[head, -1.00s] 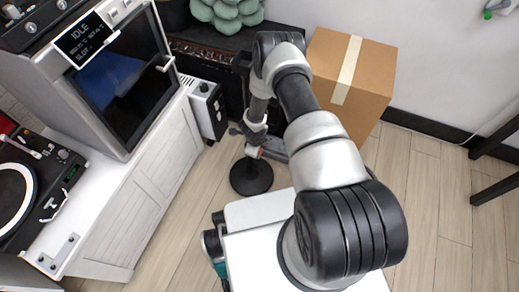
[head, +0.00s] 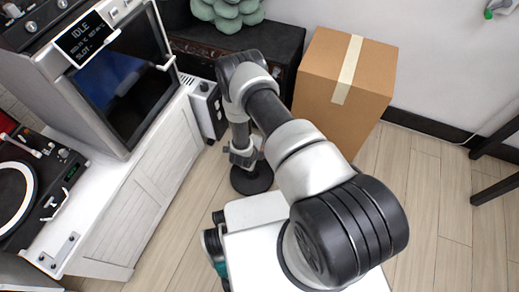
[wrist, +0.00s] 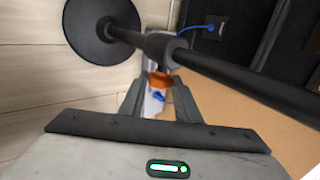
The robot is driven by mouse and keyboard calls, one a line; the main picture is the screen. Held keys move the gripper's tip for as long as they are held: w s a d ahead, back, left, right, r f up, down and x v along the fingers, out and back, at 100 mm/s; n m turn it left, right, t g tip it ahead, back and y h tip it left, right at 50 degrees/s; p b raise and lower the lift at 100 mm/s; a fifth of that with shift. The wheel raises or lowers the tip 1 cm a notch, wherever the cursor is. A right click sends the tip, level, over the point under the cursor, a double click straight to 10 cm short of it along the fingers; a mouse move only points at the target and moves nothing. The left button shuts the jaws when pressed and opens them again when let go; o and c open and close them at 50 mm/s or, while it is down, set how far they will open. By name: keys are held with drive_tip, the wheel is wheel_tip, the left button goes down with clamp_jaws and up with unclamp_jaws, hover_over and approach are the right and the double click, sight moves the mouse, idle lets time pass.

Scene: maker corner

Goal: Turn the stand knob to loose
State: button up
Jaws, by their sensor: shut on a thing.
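The stand has a round black base (head: 252,183) on the floor, which also shows at the top left of the wrist view (wrist: 92,28). Its dark pole (wrist: 235,79) runs across the wrist view to the right. An orange knob (wrist: 160,77) sits on the pole's near side. My gripper (wrist: 158,88) is shut on the knob, with a finger on each side of it. In the head view my forearm and hand hide the knob and most of the pole. No loose or tight marking is readable.
A cardboard box (head: 336,100) stands to the right of the stand. A white cabinet (head: 150,185) bears a machine with a dark window (head: 122,75) on the left. A black chest (head: 285,42) stands behind.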

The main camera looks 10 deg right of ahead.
drive_tip(key=shift+s+a+f+t+h, duration=0.1)
drive_tip(key=shift+f+t+h, duration=0.05)
drive_tip(key=shift+t+h, duration=0.45)
drive_tip(key=shift+s+a+f+t+h, duration=0.1)
drive_tip(key=shift+t+h, duration=0.3)
drive_tip(key=shift+t, duration=0.4)
drive_tip(key=o, duration=1)
drive_tip(key=shift+o, duration=0.2)
